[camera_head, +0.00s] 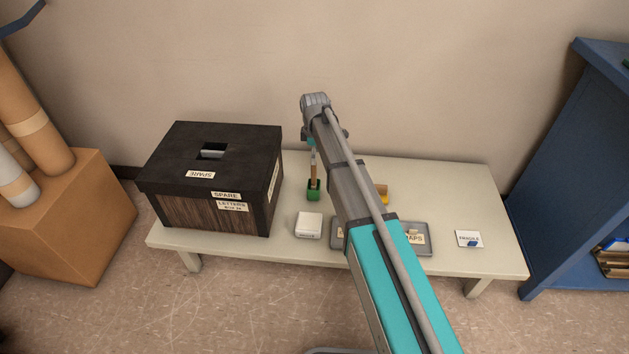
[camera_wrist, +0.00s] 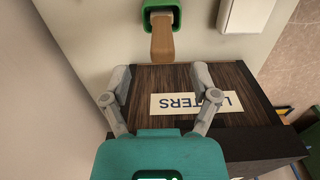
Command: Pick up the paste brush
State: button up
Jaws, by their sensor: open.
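The paste brush (camera_head: 314,173) stands upright in a small green holder (camera_head: 313,192) on the pale table, just right of the dark box. In the wrist view the brush's tan wooden part (camera_wrist: 162,42) shows at the top centre, rising out of the green holder (camera_wrist: 160,11). My gripper (camera_wrist: 158,82) is open, with nothing between its fingers. The brush is ahead of the fingertips in that view and apart from them. In the head view my gripper is above the brush and mostly hidden by my arm.
The box (camera_head: 208,218) labelled LETTERS stands close left of the brush; its side (camera_wrist: 170,80) fills the wrist view's middle. A white block (camera_head: 309,225), a grey tray (camera_head: 421,245), partly hidden by my arm, and a labelled card (camera_head: 468,239) lie on the table (camera_head: 480,190).

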aim_at(314, 177)
jog(key=shift+f, duration=0.1)
dwell(0.3)
jog(key=shift+s+a+f+b, duration=0.15)
jog(key=shift+f+b, duration=2.35)
jog(key=shift+b, duration=0.1)
grip_shut()
